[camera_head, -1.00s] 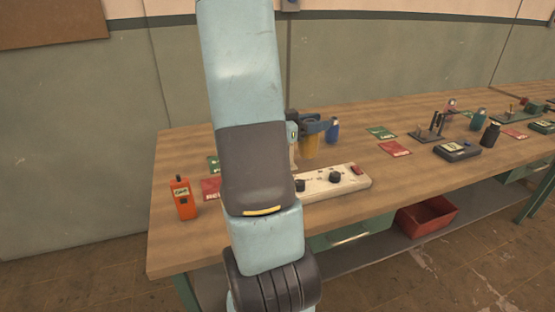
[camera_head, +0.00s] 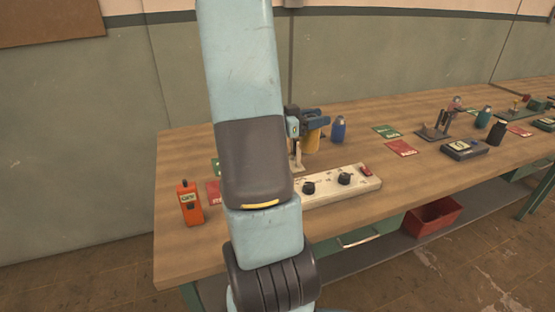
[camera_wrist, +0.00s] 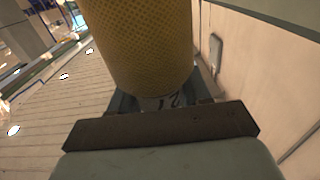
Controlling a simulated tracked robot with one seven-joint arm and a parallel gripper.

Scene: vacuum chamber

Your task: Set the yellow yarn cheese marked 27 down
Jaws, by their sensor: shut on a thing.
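In the wrist view the cheese (camera_wrist: 142,40) fills the upper middle, with a textured yellow side. Dark characters show on a pale part just below it, too small to read surely.
An orange meter (camera_head: 190,203) stands at the left. Bare bench (camera_head: 365,150) lies right of the bottle.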

